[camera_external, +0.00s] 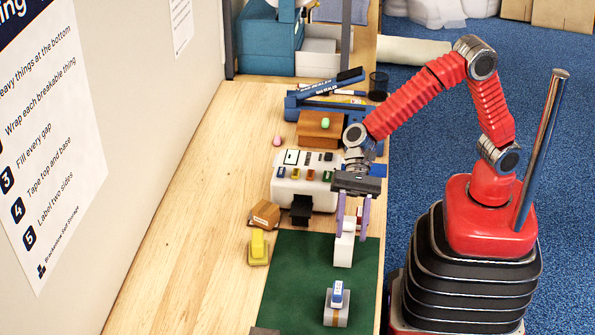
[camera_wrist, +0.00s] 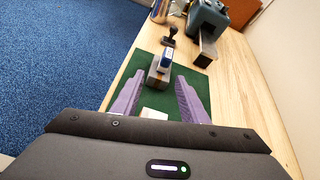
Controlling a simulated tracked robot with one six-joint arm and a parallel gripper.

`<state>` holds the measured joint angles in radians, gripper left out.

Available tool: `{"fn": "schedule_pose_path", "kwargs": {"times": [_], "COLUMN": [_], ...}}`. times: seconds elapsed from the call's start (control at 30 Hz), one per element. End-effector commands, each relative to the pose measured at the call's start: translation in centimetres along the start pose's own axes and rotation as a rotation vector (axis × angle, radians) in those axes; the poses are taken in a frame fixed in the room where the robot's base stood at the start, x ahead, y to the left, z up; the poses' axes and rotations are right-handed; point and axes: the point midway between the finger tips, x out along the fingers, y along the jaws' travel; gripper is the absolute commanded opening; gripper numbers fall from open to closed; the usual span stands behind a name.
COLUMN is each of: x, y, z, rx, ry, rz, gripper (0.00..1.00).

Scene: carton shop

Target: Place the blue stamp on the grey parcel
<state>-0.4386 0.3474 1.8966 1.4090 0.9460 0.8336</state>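The blue stamp (camera_external: 337,292), blue and white, sits on top of the grey parcel (camera_external: 335,317), a small grey box with a brown band, on the green mat. In the wrist view the blue stamp (camera_wrist: 165,60) and grey parcel (camera_wrist: 155,79) are beyond my fingertips, apart from them. My gripper (camera_external: 352,228) points down above the far part of the mat, over a white block. Its purple fingers are spread apart in the wrist view (camera_wrist: 154,88), with nothing visibly clamped between them. The stamp's underside is hidden.
The white block (camera_external: 343,250) stands close beneath my fingers on the green mat (camera_external: 290,270). A yellow item on a yellow base (camera_external: 258,258), a small brown box (camera_external: 264,214) and a white machine (camera_external: 288,188) are nearby. The wooden table is clear at left.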

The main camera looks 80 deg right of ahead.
Motion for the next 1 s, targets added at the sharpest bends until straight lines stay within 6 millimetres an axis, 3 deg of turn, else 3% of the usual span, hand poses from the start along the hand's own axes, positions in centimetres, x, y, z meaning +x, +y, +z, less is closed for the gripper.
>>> {"fn": "schedule_pose_path", "kwargs": {"times": [0.1, 0.47, 1.0], "x": [-3.8, -13.8, -27.8], "y": [1.1, 5.5, 13.3], "z": [0.0, -1.8, -6.7], "rx": [-0.14, -0.542, -1.065], "ry": [0.063, 0.282, 0.674], "rz": [0.004, 0.054, 0.233], "gripper": [0.4, 0.4, 0.4]}}
